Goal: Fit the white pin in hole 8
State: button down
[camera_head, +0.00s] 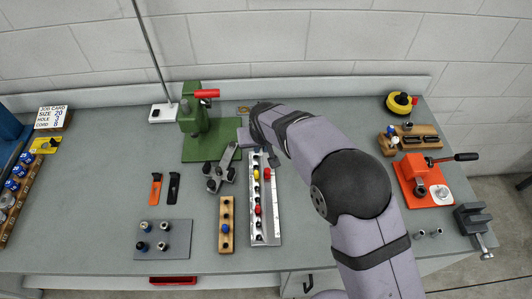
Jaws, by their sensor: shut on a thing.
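A long metal strip (263,229) lies on the bench near the middle, with a row of coloured and dark pins or plugs and a pale marked edge. Red and yellow heads stand out in it; hole 8 cannot be read at this size. The wrist end of my arm reaches over the far end of this strip. My gripper (272,157) shows only as a small dark part below the wrist, above the strip's far end. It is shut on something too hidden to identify. I cannot make out the white pin.
A grey bracket-like shape (228,160) with black knobs lies just left of the strip. A green press (194,116), a wooden block (226,240) and a grey pin plate (178,232) stand left. An orange clamp (413,178) and a vise (473,217) are right.

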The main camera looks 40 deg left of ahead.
jog(key=a, duration=0.1)
jog(key=w+a+r+n, duration=0.1)
jog(key=a, duration=0.1)
jog(key=shift+w+a+r+n, duration=0.2)
jog(key=shift+r+n, duration=0.1)
jog(key=shift+n, duration=0.1)
jog(key=shift+f, duration=0.1)
jog(key=shift+f+b, duration=1.65)
jog(key=shift+f, duration=0.95)
jog(key=shift+f+b, duration=0.8)
jog(key=shift+f, duration=0.35)
jog(key=c, duration=1.7)
grip_release()
jog(key=shift+r, duration=0.1)
